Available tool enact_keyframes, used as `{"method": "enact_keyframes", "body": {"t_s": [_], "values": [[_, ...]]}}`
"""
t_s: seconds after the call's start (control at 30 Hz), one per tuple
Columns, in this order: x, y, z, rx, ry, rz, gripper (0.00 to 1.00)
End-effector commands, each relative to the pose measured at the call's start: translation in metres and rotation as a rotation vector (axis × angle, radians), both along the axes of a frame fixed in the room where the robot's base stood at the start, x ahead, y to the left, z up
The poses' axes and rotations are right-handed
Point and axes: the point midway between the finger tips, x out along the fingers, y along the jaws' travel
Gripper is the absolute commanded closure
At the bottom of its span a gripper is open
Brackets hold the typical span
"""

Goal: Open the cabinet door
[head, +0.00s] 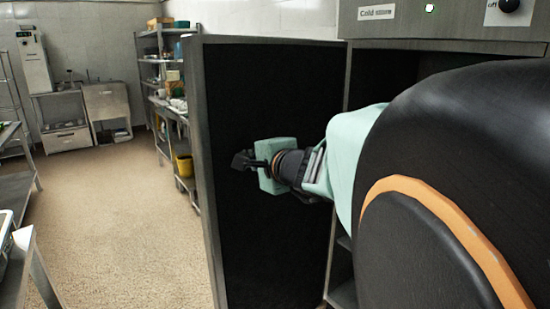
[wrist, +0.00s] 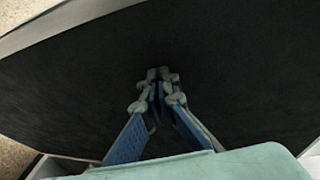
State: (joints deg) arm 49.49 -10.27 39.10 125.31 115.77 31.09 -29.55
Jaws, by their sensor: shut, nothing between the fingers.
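The cabinet door (head: 228,226) stands swung open in the head view, its dark inner face turned toward my arm. The cabinet (head: 440,42), labelled "Cold store", is at the right, and its dark inside shows beside the door. My gripper (head: 240,160) is in front of the door's inner face, at about mid-height. In the wrist view my gripper (wrist: 158,76) has its fingertips together with nothing between them, and the dark door panel (wrist: 240,60) fills most of the picture. I cannot tell whether the fingertips touch the panel. The door's handle is not visible.
My arm hides much of the cabinet opening. A shelf rack (head: 170,100) with several items and a yellow bucket (head: 185,166) stands behind the door. A metal table (head: 18,262) is at the left edge. The speckled floor (head: 120,230) between is clear.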

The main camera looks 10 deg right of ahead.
Motion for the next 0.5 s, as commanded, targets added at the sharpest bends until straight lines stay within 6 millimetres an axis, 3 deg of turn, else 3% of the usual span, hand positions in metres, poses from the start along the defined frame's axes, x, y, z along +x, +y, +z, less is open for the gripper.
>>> {"method": "enact_keyframes", "body": {"t_s": [0.1,0.37,0.5], "values": [[0.009,0.018,-0.001,-0.004,-0.003,0.014,1.00],[0.020,0.026,-0.003,-0.003,-0.001,0.014,1.00],[0.036,0.036,-0.011,0.001,-0.001,0.015,1.00]]}}
